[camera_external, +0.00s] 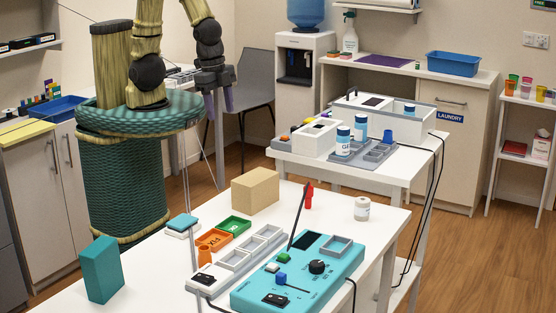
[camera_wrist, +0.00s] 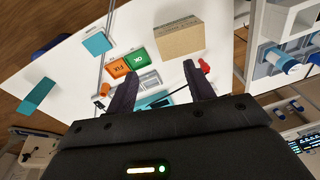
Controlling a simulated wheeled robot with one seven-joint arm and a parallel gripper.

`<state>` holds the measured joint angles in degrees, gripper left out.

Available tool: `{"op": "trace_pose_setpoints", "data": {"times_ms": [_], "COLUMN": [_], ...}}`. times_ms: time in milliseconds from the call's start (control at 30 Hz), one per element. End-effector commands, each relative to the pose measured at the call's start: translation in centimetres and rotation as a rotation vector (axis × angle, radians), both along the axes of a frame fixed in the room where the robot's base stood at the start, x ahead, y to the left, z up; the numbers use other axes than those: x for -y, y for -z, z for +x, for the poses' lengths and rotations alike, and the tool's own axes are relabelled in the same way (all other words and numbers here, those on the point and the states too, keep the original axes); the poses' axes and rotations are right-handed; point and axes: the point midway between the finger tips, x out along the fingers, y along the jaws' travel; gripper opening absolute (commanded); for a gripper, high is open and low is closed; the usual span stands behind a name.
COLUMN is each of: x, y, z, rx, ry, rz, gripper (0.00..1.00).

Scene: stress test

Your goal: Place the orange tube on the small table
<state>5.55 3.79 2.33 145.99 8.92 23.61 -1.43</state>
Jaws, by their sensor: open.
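A small orange tube (camera_external: 204,256) stands upright on the front white table (camera_external: 120,262), beside the orange tray and behind the grey tray strip. In the wrist view the orange tube (camera_wrist: 104,89) shows just left of the left finger. My gripper (camera_external: 218,110) is open and empty, raised behind the front table. In the wrist view my gripper's fingers (camera_wrist: 160,70) are spread, with the table below them. A second white table (camera_external: 405,172) stands farther back, carrying boxes and blue-capped bottles. I cannot tell which table is the small one.
Near the tube are an orange tray (camera_external: 214,240), a green tray (camera_external: 234,226), a tan box (camera_external: 255,190) and a teal control box (camera_external: 300,272) with a dark rod rising from it. A teal block (camera_external: 101,270) stands at left. The front table's left part has clear room.

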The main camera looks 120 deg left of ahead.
Motion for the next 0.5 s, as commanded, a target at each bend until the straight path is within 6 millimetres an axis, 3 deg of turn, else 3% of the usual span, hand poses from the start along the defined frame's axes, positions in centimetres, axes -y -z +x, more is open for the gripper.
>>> {"op": "trace_pose_setpoints", "data": {"times_ms": [33, 200, 367, 500], "x": [0.2, -0.5, -1.6, -2.0], "y": [2.1, 6.3, 9.1, 10.8], "z": [-0.4, -1.3, -0.6, 1.4], "rx": [-0.054, -0.222, -0.345, -0.415], "ry": [0.078, 0.358, 0.622, 0.847], "rz": [0.044, 0.246, 0.478, 0.710], "gripper": [0.53, 0.53, 0.53, 0.53]}}
